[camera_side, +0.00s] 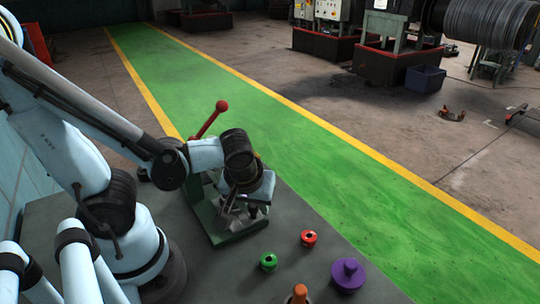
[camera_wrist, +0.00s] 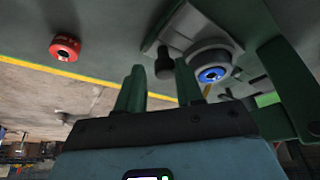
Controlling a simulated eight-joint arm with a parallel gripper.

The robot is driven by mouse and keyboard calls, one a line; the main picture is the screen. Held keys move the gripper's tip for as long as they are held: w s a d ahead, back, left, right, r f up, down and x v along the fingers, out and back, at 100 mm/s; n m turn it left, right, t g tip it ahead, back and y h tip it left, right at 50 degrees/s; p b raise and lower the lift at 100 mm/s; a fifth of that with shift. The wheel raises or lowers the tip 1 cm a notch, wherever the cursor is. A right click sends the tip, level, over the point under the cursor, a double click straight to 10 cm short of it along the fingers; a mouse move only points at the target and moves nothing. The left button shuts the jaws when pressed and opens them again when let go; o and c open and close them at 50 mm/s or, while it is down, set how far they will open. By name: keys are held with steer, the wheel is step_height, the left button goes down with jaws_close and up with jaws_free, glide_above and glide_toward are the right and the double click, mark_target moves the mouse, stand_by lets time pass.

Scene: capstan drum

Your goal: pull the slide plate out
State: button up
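A green fixture (camera_side: 213,225) stands on the dark bench, with a red-ball lever (camera_side: 211,117) rising behind it. My gripper (camera_side: 232,204) is low over the fixture and hides much of it. In the wrist view, two greenish fingers (camera_wrist: 158,88) stand apart with a gap between them. A dark round-ended knob (camera_wrist: 164,64) shows in line with this gap, and I see no clear grip on it. A pale grey plate (camera_wrist: 186,22), which seems to be the slide plate, lies by the knob. A ring with a blue centre (camera_wrist: 213,74) is beside it.
Green (camera_side: 268,261), red (camera_side: 309,238) and purple (camera_side: 348,274) round parts and an orange knob (camera_side: 299,293) stand on the bench (camera_side: 215,277) right of the fixture. A red part also shows in the wrist view (camera_wrist: 65,46). The green walkway (camera_side: 330,180) beyond is clear.

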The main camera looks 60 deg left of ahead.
steer(key=shift+a, duration=0.1)
stand_by(0.3)
steer(key=shift+s+r, duration=0.1)
steer(key=shift+r, duration=0.05)
steer(key=shift+v, duration=1.1)
steer(key=v, duration=0.9)
steer(key=shift+d+r, duration=0.2)
steer(key=shift+r, duration=0.05)
steer(key=w+a+f+m+t+h, duration=0.2)
steer(key=w+m+t+h, duration=0.1)
steer(key=w+m, duration=0.4)
steer(key=shift+w+a+m+t, duration=0.3)
steer(key=shift+m+t, duration=0.2)
steer(key=shift+m, duration=0.5)
